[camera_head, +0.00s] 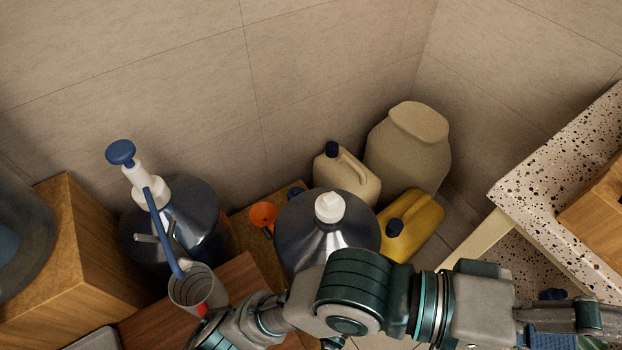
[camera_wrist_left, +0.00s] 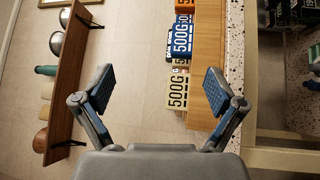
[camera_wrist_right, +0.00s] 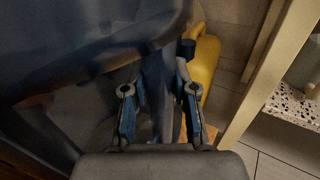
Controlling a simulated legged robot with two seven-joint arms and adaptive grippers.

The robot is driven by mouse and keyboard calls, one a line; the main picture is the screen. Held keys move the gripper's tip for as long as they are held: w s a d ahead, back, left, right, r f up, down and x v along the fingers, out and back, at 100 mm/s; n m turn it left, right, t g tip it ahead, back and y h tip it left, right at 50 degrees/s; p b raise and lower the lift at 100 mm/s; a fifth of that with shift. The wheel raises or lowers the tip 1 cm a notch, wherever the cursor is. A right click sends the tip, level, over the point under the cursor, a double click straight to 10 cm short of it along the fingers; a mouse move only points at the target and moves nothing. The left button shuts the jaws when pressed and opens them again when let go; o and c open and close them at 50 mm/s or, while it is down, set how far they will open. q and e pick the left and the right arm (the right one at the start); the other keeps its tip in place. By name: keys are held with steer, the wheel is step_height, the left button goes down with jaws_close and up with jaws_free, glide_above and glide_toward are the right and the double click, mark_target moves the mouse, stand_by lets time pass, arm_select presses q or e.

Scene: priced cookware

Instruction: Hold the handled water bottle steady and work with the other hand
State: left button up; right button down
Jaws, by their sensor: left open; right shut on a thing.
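The handled water bottle (camera_head: 300,225) is large and dark blue-grey with a white cap, standing on the floor in the head view. My left arm covers its lower front. In the right wrist view its body (camera_wrist_right: 80,65) fills the upper left. My right gripper (camera_wrist_right: 160,108) is shut on its upright handle (camera_wrist_right: 161,85); the head view does not clearly show this grip. My left gripper (camera_head: 570,325) reaches across to the lower right of the head view, beside the counter. It is open and empty in the left wrist view (camera_wrist_left: 158,85).
A pump bottle (camera_head: 195,215) and grey cup (camera_head: 193,288) stand left. Beige jugs (camera_head: 345,180) (camera_head: 408,150) and a yellow jug (camera_head: 425,222) stand near the wall. A speckled counter (camera_head: 540,185) is right. The left wrist view shows a wooden shelf (camera_wrist_left: 72,75) and 500G price signs (camera_wrist_left: 180,40).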

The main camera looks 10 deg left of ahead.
arm_select(q)
step_height(320, 180, up, 7)
steer(key=s+a+m+t, duration=0.1)
steer(key=s+a+m, duration=0.1)
steer(key=m+t+y, duration=0.4)
steer(key=m+y, duration=0.1)
steer(key=y, duration=1.2)
glide_above(327, 199)
steer(key=s+a, duration=0.3)
step_height(327, 199, down, 24)
steer(key=x, duration=1.1)
steer(key=shift+w+d+f, duration=0.1)
steer(key=shift+w+d, duration=0.25)
steer(key=shift+d, duration=0.1)
